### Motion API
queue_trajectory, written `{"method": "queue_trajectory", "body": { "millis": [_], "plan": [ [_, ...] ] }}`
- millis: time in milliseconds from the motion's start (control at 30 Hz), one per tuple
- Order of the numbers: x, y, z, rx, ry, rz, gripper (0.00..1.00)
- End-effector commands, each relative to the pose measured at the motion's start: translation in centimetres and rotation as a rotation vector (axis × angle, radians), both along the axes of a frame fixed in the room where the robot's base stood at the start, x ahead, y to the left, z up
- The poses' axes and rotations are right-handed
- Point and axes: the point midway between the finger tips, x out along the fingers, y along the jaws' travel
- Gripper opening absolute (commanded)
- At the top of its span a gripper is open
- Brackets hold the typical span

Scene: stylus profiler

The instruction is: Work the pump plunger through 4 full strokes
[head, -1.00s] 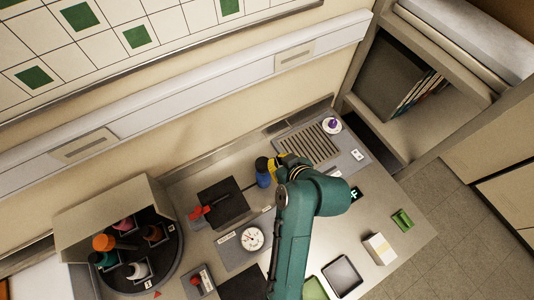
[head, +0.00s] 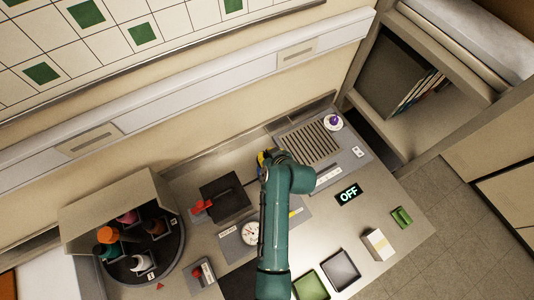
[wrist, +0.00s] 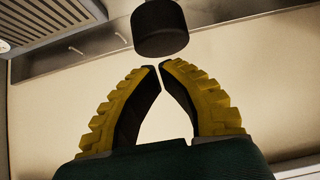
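My gripper (wrist: 157,68) has yellow ribbed fingers with dark inner pads. Its fingertips almost meet, with nothing seen between them. A dark round knob (wrist: 160,28), which looks like the top of the pump plunger, is just beyond the tips in the wrist view. It is apart from them in the picture; whether they touch in depth I cannot tell. In the head view my gripper (head: 265,158) is at the back of the bench, mostly behind my green arm. The blue, black-topped pump body is hidden there now.
A lit OFF sign (head: 348,194) is right of my arm. A dial gauge (head: 250,232), a dark block with a red lever (head: 203,205) and a carousel of bottles (head: 145,255) are left. A slotted plate (head: 312,143) lies behind. Trays (head: 341,270) stand in front.

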Motion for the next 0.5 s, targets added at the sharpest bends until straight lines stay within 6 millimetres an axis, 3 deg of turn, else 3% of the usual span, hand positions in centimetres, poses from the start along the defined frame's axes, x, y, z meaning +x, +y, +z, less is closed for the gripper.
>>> {"method": "queue_trajectory", "body": {
  "millis": [500],
  "plan": [
    [0.06, -0.02, -1.27, 0.0, -0.002, 0.0, 0.0]
  ]
}}
